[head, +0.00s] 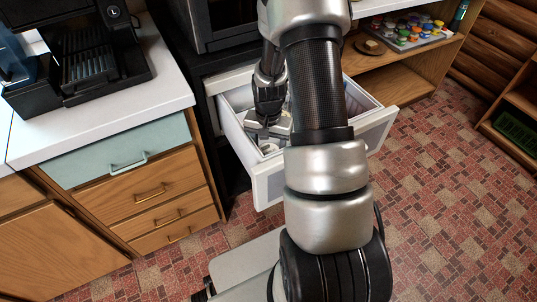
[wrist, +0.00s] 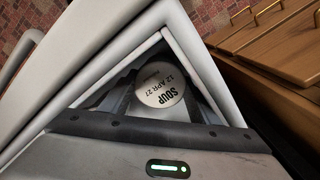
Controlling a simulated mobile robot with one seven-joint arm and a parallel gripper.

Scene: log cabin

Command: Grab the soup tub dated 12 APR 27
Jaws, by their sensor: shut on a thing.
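The soup tub (wrist: 160,88) shows in the wrist view as a round pale lid printed "SOUP 12 APR 27", upside down in the picture. It sits inside an open white drawer (head: 235,136), near a corner of it. My gripper (head: 268,130) reaches down into the drawer in the head view. It is shut on the soup tub, with the fingers on either side of the lid in the wrist view. The tub's sides are hidden below the lid and by my gripper. My arm covers much of the drawer in the head view.
The drawer walls stand close around my gripper. Wooden drawer fronts (head: 165,190) and a white counter with a coffee machine (head: 95,55) are at left. A shelf with colourful small jars (head: 408,32) is at upper right. The tiled floor (head: 450,190) at right is clear.

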